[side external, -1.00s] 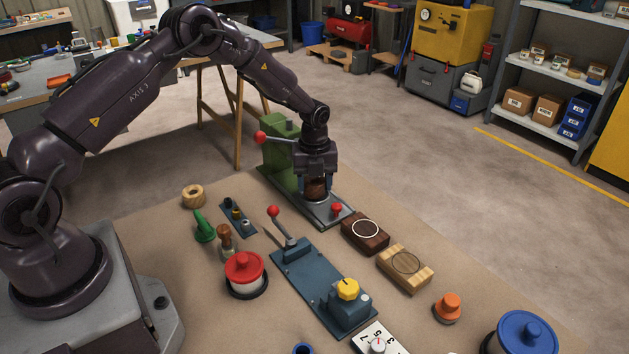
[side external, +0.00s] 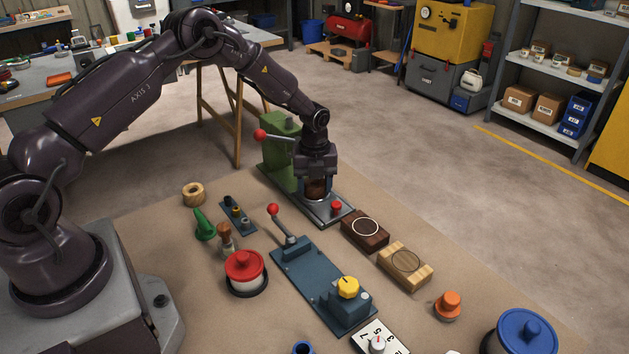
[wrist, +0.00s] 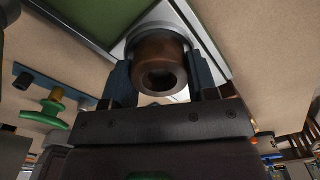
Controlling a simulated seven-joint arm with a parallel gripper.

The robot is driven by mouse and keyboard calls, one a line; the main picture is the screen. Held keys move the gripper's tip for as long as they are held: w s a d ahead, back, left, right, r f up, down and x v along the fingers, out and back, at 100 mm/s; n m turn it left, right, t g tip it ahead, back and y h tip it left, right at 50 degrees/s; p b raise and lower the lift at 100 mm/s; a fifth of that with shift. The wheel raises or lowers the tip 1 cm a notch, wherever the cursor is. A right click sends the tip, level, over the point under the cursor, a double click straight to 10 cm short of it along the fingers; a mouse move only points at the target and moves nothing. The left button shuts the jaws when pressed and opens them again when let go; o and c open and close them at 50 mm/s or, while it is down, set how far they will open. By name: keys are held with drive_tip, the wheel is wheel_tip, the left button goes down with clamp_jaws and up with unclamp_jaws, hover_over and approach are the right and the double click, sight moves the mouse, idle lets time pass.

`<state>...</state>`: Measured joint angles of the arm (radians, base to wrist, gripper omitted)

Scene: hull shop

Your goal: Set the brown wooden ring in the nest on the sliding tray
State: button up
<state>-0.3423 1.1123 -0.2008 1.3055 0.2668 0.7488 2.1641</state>
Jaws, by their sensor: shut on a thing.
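The brown wooden ring (wrist: 160,64) is between the two fingers of my gripper (wrist: 160,84), which is shut on it. In the side external view my gripper (side external: 317,188) points down at the grey sliding tray (side external: 327,209) of the green machine (side external: 284,160), with the brown ring low between the fingers. In the wrist view the ring is over a pale round part of the tray (wrist: 200,30), which I take as the nest. The nest is mostly hidden by the ring, and I cannot tell whether the ring touches it.
The machine's red-knobbed lever (side external: 261,135) reaches close beside my wrist. A red button (side external: 337,205) is on the tray near the gripper. A dark wooden block (side external: 365,231) and a light one (side external: 404,266) lie to the right. A blue lever fixture (side external: 320,290) stands in front.

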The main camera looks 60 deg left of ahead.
drive_tip(key=o, duration=0.6)
drive_tip(key=shift+o, duration=0.2)
wheel_tip(320, 180, up, 11)
idle(0.7)
